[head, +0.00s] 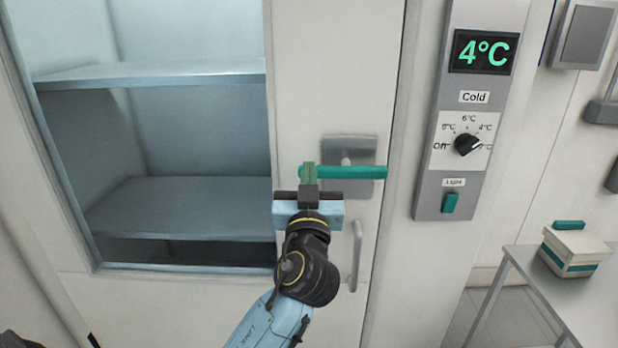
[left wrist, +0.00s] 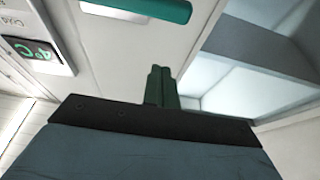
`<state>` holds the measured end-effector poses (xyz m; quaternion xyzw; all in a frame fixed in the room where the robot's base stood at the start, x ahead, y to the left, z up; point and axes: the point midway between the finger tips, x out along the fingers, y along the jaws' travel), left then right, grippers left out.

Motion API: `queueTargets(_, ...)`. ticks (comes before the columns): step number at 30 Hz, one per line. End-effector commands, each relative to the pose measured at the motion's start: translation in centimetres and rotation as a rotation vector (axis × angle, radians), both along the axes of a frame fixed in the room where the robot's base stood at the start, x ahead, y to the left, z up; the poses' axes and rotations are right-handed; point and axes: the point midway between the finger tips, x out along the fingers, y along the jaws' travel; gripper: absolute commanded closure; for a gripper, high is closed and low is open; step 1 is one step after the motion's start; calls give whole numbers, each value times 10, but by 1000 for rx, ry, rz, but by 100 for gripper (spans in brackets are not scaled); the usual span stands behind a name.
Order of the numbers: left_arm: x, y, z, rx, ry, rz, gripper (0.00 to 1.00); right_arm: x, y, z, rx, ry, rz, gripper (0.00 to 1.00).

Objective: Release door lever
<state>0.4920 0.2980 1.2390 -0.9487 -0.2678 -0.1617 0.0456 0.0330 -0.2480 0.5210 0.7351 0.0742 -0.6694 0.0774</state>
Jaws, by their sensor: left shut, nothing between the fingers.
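The green door lever (head: 355,172) lies level on a grey plate (head: 350,148) on the white door. Its rounded end shows at the top of the left wrist view (left wrist: 150,8). My left gripper (head: 308,172) is shut and empty, with its green fingers in front of the lever's left end in the head view. In the left wrist view the closed fingers (left wrist: 161,76) stand apart from the lever, with white door surface showing between. My right gripper is not in view.
A vertical pull handle (head: 356,256) is below the lever. Shelves (head: 180,205) show through the door's window. A control panel (head: 425,190) reading 4°C stands right of the door. A white box (head: 572,246) sits on a table (head: 560,305) at the lower right.

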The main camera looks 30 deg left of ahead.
Motion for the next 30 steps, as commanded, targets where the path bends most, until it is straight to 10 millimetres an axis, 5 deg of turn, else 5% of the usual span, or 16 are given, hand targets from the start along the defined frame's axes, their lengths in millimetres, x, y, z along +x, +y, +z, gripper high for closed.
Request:
queueTargets(9, 55, 35, 27, 2, 0, 3, 100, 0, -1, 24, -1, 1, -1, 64)
queueTargets(16, 53, 32, -12, 1, 4, 1, 100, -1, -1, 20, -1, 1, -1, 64)
queueTargets(30, 52, 32, -19, -1, 1, 0, 100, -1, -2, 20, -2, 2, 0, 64)
